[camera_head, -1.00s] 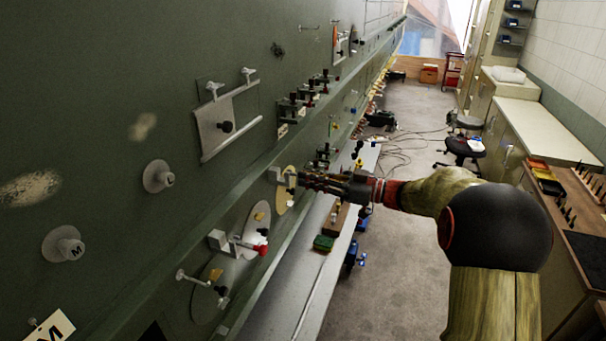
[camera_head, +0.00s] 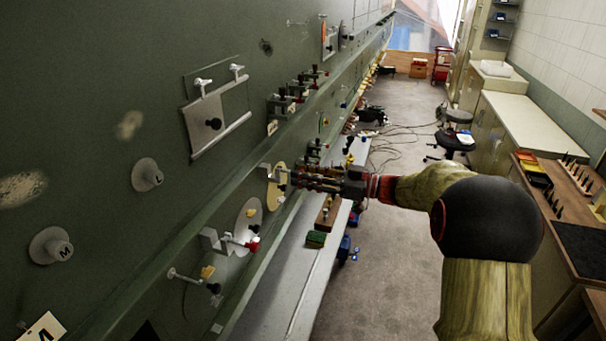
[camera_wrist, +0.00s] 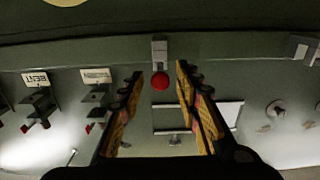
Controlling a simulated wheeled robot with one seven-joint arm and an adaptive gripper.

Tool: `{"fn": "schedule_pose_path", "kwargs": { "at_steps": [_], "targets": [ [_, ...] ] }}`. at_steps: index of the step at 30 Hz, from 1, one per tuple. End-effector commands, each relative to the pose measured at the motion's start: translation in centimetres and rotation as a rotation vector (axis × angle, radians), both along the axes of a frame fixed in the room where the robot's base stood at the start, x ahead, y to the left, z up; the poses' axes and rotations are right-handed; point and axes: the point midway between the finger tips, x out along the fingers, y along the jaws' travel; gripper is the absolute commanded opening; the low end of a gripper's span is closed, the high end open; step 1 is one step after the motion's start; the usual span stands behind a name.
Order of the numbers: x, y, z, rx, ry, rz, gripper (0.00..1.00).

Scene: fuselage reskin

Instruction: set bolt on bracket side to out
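A grey bracket (camera_wrist: 159,50) with a red round knob (camera_wrist: 160,82) is in the upper middle of the wrist view; I take the knob to be the bolt's end. My gripper (camera_wrist: 160,76) is open, one finger on each side of the knob, with a gap on both sides. In the head view my gripper (camera_head: 294,178) is at the green wall, in front of a yellow disc (camera_head: 277,187) with a grey bracket (camera_head: 265,170) beside it. The fingers hide the knob there. I cannot tell the bolt's position or which side this bracket is.
Another bracket with a red-tipped bolt (camera_head: 253,245) sits lower left on a pale disc. Label "BENT" (camera_wrist: 37,79) and small clamps (camera_wrist: 40,105) show left in the wrist view. A bench ledge (camera_head: 275,290) runs below the wall.

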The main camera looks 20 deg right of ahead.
Motion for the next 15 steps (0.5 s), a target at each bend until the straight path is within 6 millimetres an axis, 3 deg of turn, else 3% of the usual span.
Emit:
{"fn": "schedule_pose_path", "kwargs": {
  "at_steps": [15],
  "targets": [
    [-5.5,-7.7,0.0,0.0,0.0,-0.004,0.33]
  ]
}}
